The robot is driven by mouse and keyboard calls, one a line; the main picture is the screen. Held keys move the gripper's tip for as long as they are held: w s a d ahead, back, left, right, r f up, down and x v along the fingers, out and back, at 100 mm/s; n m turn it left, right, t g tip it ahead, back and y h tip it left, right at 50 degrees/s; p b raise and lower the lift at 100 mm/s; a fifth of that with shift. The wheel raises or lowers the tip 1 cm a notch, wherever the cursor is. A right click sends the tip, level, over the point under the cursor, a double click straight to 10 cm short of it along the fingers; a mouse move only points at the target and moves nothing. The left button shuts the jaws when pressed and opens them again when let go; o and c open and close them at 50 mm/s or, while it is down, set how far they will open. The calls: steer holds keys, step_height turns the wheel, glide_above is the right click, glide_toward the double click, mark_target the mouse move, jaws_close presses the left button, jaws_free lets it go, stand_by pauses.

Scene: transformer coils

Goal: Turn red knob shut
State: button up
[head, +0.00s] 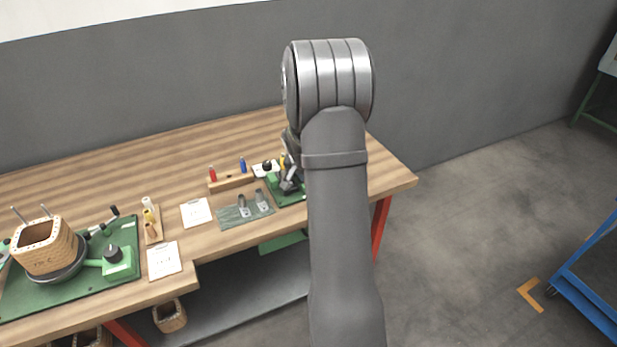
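I cannot make out a red knob for certain. A small red upright piece (212,173) stands in a wooden block (232,182) beside a blue one. My gripper (291,184) is small and dark in the head view, low over a green plate (291,198) near the right end of the bench. My own arm hides much of it and part of that plate. Whether its fingers are open or shut does not show. A small black knob and a yellow piece (283,160) are close to the gripper.
On the wooden bench (150,185), a large green plate (125,235) at left bears a wooden coil (45,248) and black-handled fittings. White cards (196,212) and a grey-green mat (232,217) with metal parts lie between. The bench's back strip is clear.

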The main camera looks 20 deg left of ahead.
steer(key=m+h, duration=0.1)
steer(key=m, duration=0.2)
steer(key=shift+a+m, duration=0.15)
steer(key=shift+m, duration=0.15)
steer(key=m+g+h, duration=0.1)
steer(key=m, duration=0.3)
steer(key=shift+h, duration=0.4)
steer(key=o, duration=1)
steer(key=v, duration=1.7)
steer(key=shift+a, duration=0.2)
steer(key=shift+r, duration=0.15)
